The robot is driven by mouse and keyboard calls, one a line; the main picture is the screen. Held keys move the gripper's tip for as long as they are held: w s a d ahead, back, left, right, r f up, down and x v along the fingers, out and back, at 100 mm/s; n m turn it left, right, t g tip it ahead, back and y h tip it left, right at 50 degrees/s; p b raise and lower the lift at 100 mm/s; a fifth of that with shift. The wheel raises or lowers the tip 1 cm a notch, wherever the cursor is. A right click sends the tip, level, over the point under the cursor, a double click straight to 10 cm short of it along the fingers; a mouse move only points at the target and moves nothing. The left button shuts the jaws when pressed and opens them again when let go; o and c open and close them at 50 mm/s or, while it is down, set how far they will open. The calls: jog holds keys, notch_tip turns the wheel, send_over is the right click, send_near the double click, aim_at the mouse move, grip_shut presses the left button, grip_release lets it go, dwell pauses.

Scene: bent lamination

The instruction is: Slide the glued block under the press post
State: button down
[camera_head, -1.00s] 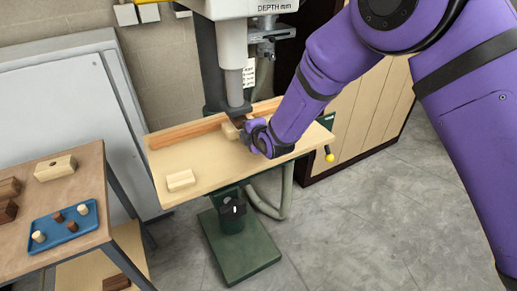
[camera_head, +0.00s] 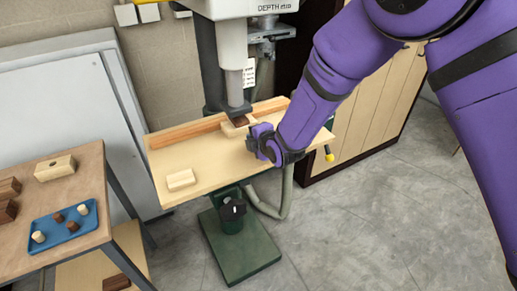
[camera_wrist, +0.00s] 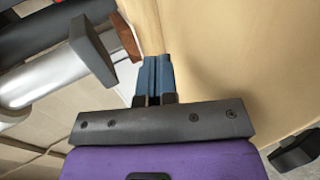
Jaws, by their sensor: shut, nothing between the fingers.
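The glued block (camera_head: 233,130), pale wood with a brown layer on top, sits on the press table (camera_head: 212,158) near the fence. It is at the foot of the press post (camera_head: 234,88), and the post's dark foot (camera_head: 238,110) hides part of it. In the wrist view its brown layer (camera_wrist: 128,38) shows beside the dark press foot (camera_wrist: 92,50). I cannot tell exactly how far under the foot it reaches. My gripper (camera_head: 254,135) is to the right of the block, low over the table. Its blue fingers (camera_wrist: 153,75) are together and empty, apart from the block.
A wooden fence (camera_head: 185,133) runs along the table's back. A small pale block (camera_head: 181,180) lies at the table's left front. A side bench (camera_head: 80,172) on the left holds a blue tray (camera_head: 62,239) and several blocks. The table's front middle is clear.

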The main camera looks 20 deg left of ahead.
jog(key=shift+s+d+r, duration=0.15)
jog(key=shift+s+d, duration=0.55)
jog(key=shift+d, duration=0.1)
jog(key=shift+s+d+r, duration=0.1)
jog(key=shift+s+d, duration=0.6)
jog(key=shift+d, duration=0.1)
